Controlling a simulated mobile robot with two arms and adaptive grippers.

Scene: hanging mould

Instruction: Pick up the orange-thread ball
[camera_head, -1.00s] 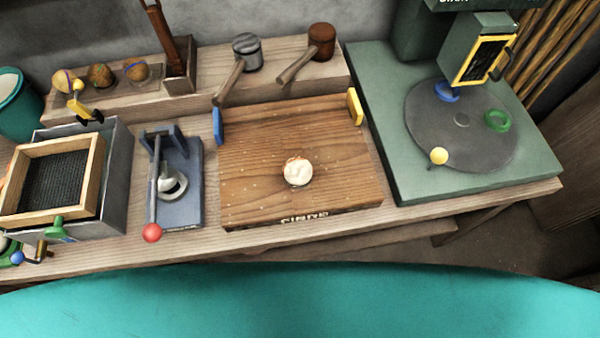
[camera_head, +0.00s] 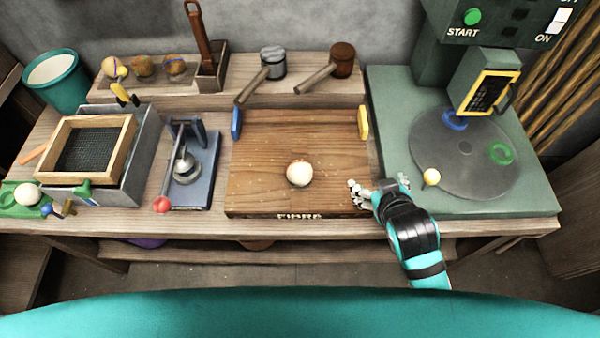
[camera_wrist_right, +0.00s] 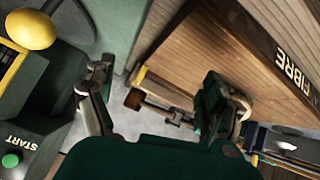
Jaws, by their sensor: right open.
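A pale cream ball (camera_head: 299,174) with a brownish edge lies on the wooden FIBRE board (camera_head: 262,140). Three brownish balls sit in a row on the back shelf: a left one (camera_head: 111,69), a middle one (camera_head: 142,66) and a right one (camera_head: 175,66). Thin purple or blue lines show on the left and right ones. I cannot tell which ball has orange thread. My right gripper (camera_head: 380,187) is open and empty at the board's front right corner, to the right of the cream ball. Its spread fingers also show in the wrist view (camera_wrist_right: 155,98). My left gripper is not in view.
Two mallets (camera_head: 272,62) (camera_head: 341,60) lie behind the board. A blue press (camera_head: 190,165) and a framed sieve (camera_head: 128,150) stand left.

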